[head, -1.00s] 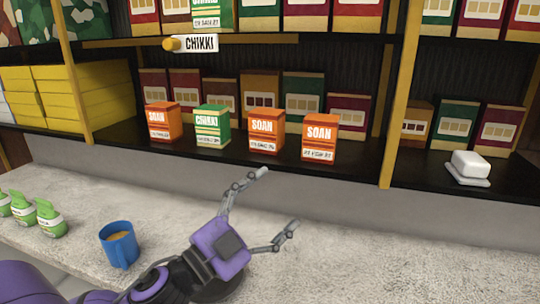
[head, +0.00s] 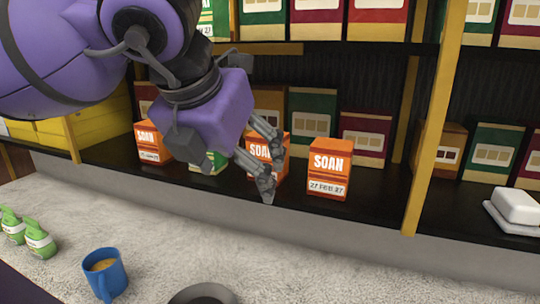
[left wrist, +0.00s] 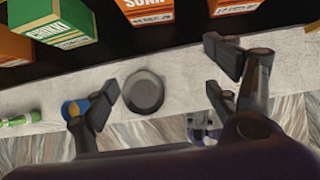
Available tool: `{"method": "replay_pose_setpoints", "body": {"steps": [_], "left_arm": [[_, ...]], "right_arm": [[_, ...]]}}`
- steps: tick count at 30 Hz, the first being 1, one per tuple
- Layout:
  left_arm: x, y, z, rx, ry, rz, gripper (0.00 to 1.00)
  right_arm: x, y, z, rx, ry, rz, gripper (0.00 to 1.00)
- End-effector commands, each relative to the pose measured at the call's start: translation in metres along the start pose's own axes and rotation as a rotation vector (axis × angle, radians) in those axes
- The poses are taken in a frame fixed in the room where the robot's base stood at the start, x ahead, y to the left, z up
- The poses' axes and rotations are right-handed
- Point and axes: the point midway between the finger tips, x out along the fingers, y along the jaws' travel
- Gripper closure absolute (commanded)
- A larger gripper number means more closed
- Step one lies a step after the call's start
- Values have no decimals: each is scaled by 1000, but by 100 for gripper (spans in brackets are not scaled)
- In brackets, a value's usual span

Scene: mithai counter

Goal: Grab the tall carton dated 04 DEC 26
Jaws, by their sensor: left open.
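A row of small cartons stands on the middle shelf in the head view: an orange SOAN (head: 152,145) at left, a green CHIKKI (head: 217,160) mostly hidden by my gripper, a partly covered orange SOAN (head: 284,150), and an orange SOAN (head: 329,170) dated 27 FEB 27. I cannot read 04 DEC 26 on any carton. My left gripper (head: 272,172) is open, its fingers in front of the partly covered SOAN. In the left wrist view the open fingers (left wrist: 165,85) are empty, below a green CHIKKI (left wrist: 62,22) and an orange SOAN (left wrist: 145,8). My right gripper is out of view.
Larger boxes stand behind the row. A yellow post (head: 434,120) divides the shelf, with a white block (head: 518,205) at far right. A blue mug (head: 105,273), green bottles (head: 38,240) and a dark round dish (head: 203,294) are on the counter.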

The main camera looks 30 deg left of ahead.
Motion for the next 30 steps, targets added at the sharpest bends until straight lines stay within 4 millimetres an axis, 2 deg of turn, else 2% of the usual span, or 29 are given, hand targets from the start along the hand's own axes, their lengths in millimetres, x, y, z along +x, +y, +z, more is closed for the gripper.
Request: {"method": "replay_pose_setpoints", "body": {"steps": [3, 7, 12, 17, 22, 27, 30], "left_arm": [[19, 1, 19, -2, 9, 7, 20], [34, 1, 41, 0, 9, 7, 20], [44, 0, 59, 2, 8, 1, 20], [48, 0, 67, 1, 8, -1, 20], [64, 0, 88, 1, 9, 2, 20], [86, -1, 87, 3, 8, -2, 20], [90, -1, 88, 3, 6, -3, 20]], "right_arm": [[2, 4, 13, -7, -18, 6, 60], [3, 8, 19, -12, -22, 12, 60], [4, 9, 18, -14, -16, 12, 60], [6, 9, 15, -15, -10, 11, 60], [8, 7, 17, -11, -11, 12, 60], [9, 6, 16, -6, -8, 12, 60], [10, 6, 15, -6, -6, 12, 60]]}}
